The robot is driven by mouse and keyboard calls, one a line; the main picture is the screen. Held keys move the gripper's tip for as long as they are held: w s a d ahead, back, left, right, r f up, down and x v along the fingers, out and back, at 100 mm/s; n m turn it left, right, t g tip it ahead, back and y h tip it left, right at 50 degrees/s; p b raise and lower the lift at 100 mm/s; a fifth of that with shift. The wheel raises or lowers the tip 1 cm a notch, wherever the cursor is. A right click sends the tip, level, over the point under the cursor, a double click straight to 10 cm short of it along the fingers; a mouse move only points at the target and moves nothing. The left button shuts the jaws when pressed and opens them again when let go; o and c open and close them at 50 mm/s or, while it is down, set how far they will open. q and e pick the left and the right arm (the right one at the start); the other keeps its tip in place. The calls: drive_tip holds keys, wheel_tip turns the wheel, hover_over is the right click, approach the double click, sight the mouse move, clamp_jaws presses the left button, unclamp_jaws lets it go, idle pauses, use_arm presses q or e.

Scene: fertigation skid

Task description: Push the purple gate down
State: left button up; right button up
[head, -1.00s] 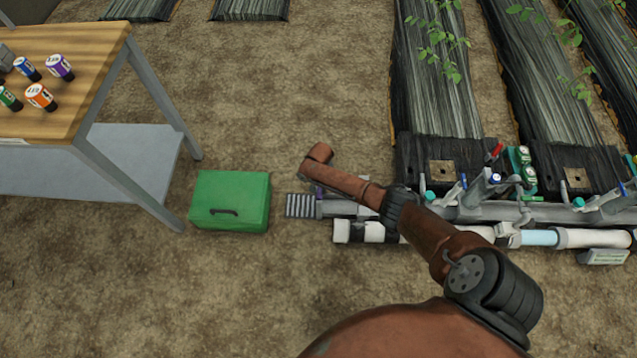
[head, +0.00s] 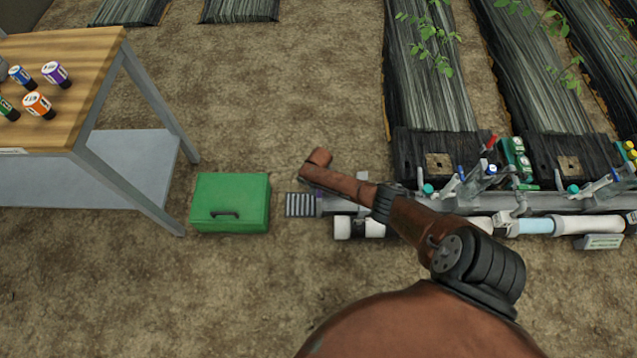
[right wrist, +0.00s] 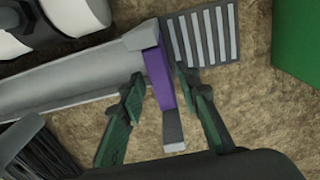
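The purple gate (right wrist: 159,76) stands at the end of the grey channel (right wrist: 75,88) in the right wrist view, with a short grey tip toward the hand. My right gripper (right wrist: 160,78) is open, with one green finger on each side of the gate. The right finger is very near the gate; I cannot tell if it touches. In the head view only a sliver of purple (head: 318,190) shows beside my right arm, which hides the gate and the hand. My left gripper is not in view.
A slotted grate (head: 301,204) lies just past the channel's end. A green box (head: 231,202) stands left of it. A wooden-topped table (head: 88,70) with several labelled bottles is at the left. White pipes (head: 350,228) and several valves lie to the right.

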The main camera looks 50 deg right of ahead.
drive_tip(key=shift+w+r, duration=0.1)
drive_tip(key=shift+r, duration=0.05)
wheel_tip(320, 180, up, 12)
idle(0.7)
idle(0.5)
